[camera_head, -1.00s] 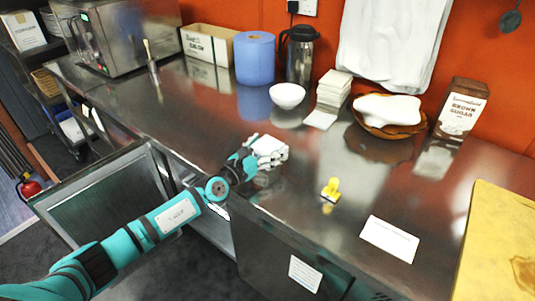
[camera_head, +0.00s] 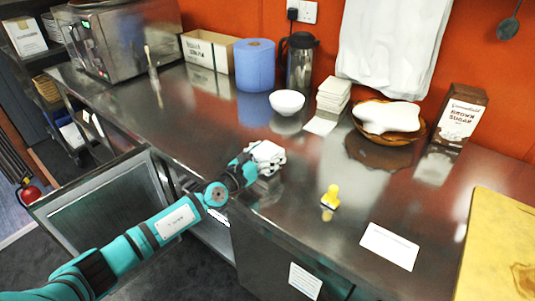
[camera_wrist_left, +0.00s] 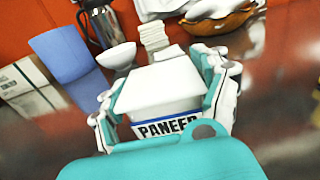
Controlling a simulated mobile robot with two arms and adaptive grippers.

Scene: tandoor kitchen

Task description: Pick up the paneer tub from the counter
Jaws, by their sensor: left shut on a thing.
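The paneer tub (camera_wrist_left: 160,92) is a white tub with a blue and white label reading PANEER. In the left wrist view it sits between the two fingers of my left gripper (camera_wrist_left: 168,100), which is shut on it. In the head view my left gripper (camera_head: 266,157) is over the steel counter (camera_head: 330,170), near its front edge. The tub is mostly hidden by the gripper there. I cannot tell whether the tub touches the counter. My right gripper is not in view.
Behind the gripper stand a white bowl (camera_head: 287,101), a stack of white containers (camera_head: 333,96), a flask (camera_head: 300,60) and a blue roll (camera_head: 255,65). A yellow stamp-like object (camera_head: 331,196) and a white card (camera_head: 390,246) lie to the right. An open door (camera_head: 105,208) hangs below left.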

